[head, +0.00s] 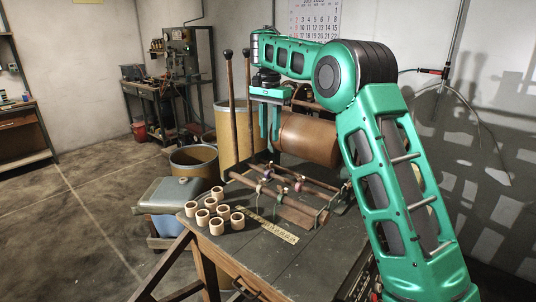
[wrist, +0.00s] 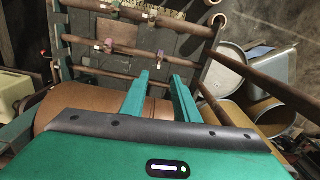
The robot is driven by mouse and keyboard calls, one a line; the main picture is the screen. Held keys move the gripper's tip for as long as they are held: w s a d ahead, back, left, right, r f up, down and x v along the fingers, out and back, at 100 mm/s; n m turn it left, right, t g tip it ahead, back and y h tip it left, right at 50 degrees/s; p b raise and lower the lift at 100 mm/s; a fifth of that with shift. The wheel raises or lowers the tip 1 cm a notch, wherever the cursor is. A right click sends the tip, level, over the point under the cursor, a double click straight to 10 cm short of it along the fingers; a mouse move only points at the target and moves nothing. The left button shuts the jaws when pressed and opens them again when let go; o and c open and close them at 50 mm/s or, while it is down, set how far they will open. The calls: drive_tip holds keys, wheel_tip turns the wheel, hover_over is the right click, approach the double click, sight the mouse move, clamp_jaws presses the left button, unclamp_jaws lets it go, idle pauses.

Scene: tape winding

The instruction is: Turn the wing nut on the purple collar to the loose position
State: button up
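Small coloured collars sit on the rods of a wooden rack on the bench. What seems to be the same collar shows left of the fingers in the wrist view (wrist: 108,46). Its wing nut is too small to make out, so I cannot tell its position. My gripper (head: 270,124) hangs fingers down above the back of the rack, beside the brown drum, apart from the collars. In the wrist view the fingers (wrist: 160,98) are parted with nothing between them.
The large brown drum (head: 308,138) lies behind the rack. Two upright dark-knobbed poles (head: 231,110) stand left of my gripper. Several pale cups (head: 217,226) and a yellow scale strip (head: 272,227) lie on the bench. The bench front (head: 270,262) is mostly clear.

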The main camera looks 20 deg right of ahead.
sight(269, 165)
wheel_tip(269, 165, down, 10)
drive_tip(key=shift+f, duration=0.25)
idle(0.4)
clamp_jaws()
